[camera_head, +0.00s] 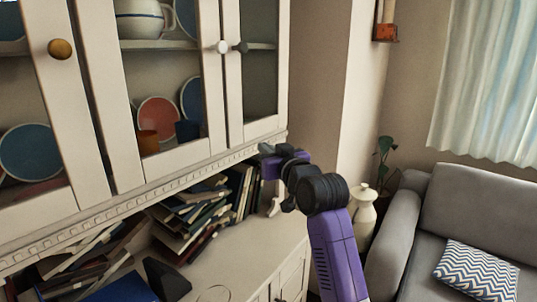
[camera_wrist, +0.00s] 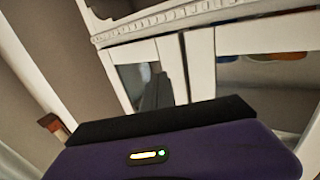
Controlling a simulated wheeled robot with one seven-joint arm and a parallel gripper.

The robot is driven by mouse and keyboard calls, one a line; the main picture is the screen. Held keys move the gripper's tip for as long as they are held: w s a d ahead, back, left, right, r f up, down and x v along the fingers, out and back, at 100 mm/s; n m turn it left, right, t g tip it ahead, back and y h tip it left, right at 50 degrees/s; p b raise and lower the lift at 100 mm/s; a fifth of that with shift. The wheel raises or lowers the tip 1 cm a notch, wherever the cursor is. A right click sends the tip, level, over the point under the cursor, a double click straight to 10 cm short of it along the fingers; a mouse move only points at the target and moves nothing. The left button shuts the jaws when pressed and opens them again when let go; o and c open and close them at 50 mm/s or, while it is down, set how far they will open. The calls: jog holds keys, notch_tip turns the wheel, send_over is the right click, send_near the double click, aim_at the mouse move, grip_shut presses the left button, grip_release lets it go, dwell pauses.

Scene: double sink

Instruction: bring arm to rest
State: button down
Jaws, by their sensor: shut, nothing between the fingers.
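My arm rises from the bottom of the head view as a purple link with black wrist joints. It bends left toward the cabinet. My gripper (camera_head: 268,150) is small at the end of the wrist, partly hidden by the black joints. It is shut and holds nothing. It appears in front of the cabinet's lower trim; I cannot tell the gap between them. In the wrist view, a purple casing of mine with a small lit display and a black bar fill the lower part; no separate fingertips can be made out there.
The white cabinet (camera_head: 105,100) with glass doors fills the left, holding plates and a teapot. Books (camera_head: 195,210) lean on the counter (camera_head: 235,258) below. A white vase (camera_head: 361,215) and grey sofa (camera_head: 455,210) stand right of my arm. The cabinet also fills the wrist view (camera_wrist: 200,65).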

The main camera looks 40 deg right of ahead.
jog(key=shift+s+d, duration=0.15)
jog(key=shift+s, duration=0.25)
jog(key=shift+r, duration=0.1)
notch_tip(320, 180, up, 4)
jog(key=s+r+t+h, duration=0.1)
jog(key=s+t, duration=0.1)
jog(key=s+a+f+t, duration=0.1)
jog(key=s+a+f, duration=0.4)
jog(key=s+f, duration=0.5)
jog(key=s+a+f, duration=0.6)
jog(key=s+f, duration=0.4)
jog(key=s+a+f+g+y, duration=0.1)
jog(key=s+a+f+g, duration=0.1)
jog(key=s, duration=0.8)
jog(key=s+a+f+n+g+y, duration=0.1)
jog(key=s+a+f, duration=0.3)
jog(key=s, duration=0.6)
jog(key=s+a+f+n+g+y, duration=0.1)
jog(key=s+a+f+g+y, duration=0.1)
jog(key=s+f, duration=0.4)
jog(key=s+a, duration=0.1)
jog(key=s, duration=0.3)
jog(key=shift+g, duration=0.4)
